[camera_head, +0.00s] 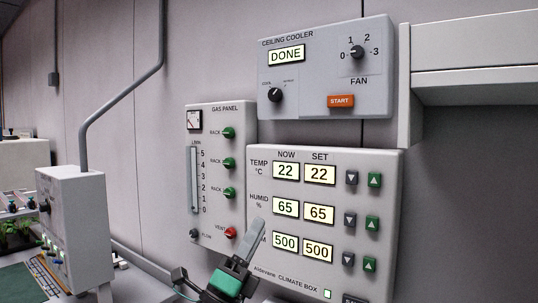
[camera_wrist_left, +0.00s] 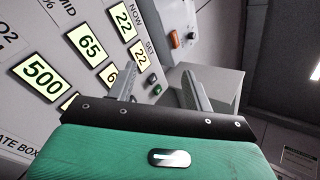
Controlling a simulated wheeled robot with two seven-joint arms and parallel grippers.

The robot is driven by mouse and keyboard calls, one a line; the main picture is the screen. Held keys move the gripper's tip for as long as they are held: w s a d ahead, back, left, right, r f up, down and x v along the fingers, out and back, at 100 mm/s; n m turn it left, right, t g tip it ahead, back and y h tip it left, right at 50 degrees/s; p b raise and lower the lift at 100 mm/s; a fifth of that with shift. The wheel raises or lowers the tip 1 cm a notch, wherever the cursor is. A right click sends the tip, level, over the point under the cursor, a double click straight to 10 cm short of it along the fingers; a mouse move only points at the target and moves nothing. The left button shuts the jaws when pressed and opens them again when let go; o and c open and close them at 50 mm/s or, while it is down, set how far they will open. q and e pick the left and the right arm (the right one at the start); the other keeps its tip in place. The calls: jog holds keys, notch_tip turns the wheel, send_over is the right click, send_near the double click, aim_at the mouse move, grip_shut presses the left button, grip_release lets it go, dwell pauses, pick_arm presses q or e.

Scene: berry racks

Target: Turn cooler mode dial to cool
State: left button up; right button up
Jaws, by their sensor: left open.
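The ceiling cooler panel (camera_head: 325,75) is a grey box high on the wall, with a display reading DONE. Its black mode dial (camera_head: 275,95) is at the lower left of the panel, with small labels above it; the COOL label is at its upper left. The pointer's exact setting is too small to tell. My left gripper (camera_head: 254,238) is low in the head view, in front of the climate box and well below the dial. In the left wrist view its two fingers (camera_wrist_left: 158,90) are apart with nothing between them. My right gripper is not in view.
The cooler also has a fan knob (camera_head: 357,52) and an orange START button (camera_head: 341,101). Below are the climate box (camera_head: 335,190), with number displays and arrow buttons, and the gas panel (camera_head: 221,150) at left. A grey shelf-like housing (camera_head: 470,55) juts out at right.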

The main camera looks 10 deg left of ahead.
pick_arm(q)
jog(key=d+r+m+g+h, duration=0.35)
jog(key=r+m+g, duration=0.35)
jog(key=m, duration=0.6)
jog(key=d+r+m+g+h, duration=0.2)
jog(key=d+r+m+g, duration=0.45)
jog(key=m, duration=0.65)
jog(key=t+y+p, duration=0.4)
jog(key=t+y, duration=0.3)
jog(key=y, duration=0.7)
send_near(273, 95)
jog(key=shift+m+g+h, duration=0.25)
jog(key=shift+m, duration=0.15)
jog(key=x, duration=0.7)
jog(key=shift+w+r, duration=0.2)
jog(key=shift+w, duration=0.05)
jog(key=shift+w+d, duration=0.1)
jog(key=shift+w, duration=0.35)
jog(key=shift+f, duration=0.1)
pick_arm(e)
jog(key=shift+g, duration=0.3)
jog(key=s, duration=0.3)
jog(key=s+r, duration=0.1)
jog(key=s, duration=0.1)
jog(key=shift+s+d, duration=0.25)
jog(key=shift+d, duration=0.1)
pick_arm(q)
jog(key=c, duration=1)
